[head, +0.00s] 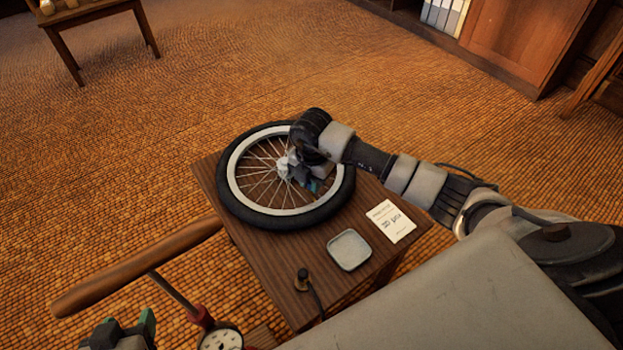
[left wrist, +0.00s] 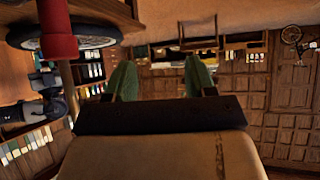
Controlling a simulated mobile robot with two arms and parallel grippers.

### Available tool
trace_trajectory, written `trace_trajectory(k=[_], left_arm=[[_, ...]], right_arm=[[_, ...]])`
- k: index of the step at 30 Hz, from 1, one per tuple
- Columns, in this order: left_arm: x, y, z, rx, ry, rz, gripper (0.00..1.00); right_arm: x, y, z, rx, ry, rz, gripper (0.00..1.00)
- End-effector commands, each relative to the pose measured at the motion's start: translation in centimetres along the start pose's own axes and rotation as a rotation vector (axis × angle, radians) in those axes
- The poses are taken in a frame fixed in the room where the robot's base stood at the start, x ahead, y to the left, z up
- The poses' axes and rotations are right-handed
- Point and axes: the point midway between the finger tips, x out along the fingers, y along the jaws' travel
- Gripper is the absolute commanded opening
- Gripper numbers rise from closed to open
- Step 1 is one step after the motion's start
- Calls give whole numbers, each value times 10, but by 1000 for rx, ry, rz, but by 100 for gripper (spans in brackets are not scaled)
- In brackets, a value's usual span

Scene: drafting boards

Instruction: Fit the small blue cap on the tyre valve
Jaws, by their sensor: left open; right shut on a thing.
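The wheel with a black tyre (head: 335,207) and white rim lies flat on a small wooden table. My right gripper (head: 311,184) reaches in from the right and points down over the spokes, between the hub and the tyre's right side. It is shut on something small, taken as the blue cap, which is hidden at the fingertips. The tyre valve cannot be made out. My left gripper (head: 125,332) is open and empty at the bottom left, away from the wheel. Its two green fingers stand apart in the left wrist view (left wrist: 160,78), where the tyre (left wrist: 95,34) also shows.
An empty shallow tray (head: 349,250) and a printed card (head: 391,221) lie on the table (head: 262,258). A hose end (head: 302,279) stands near its front edge. A pump with a wooden handle (head: 140,266) and gauge (head: 221,341) stands beside my left gripper.

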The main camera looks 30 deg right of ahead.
Motion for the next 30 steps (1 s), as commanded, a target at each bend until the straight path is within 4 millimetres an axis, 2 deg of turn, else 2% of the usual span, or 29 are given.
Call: trace_trajectory(k=[7,8,12,14,25,30], left_arm=[[1,2,-5,0,40,4,55],[1,2,-6,0,46,5,55],[1,2,-6,0,45,6,55],[1,2,-6,0,44,6,55],[0,1,-4,0,23,3,55],[-8,-3,16,-2,-122,-7,55]], right_arm=[[4,0,0,0,0,0,0],[4,0,0,0,0,0,23],[4,0,0,0,0,0,44],[4,0,0,0,0,0,51],[-2,0,0,0,-1,0,51],[-22,0,0,0,-1,2,51]])
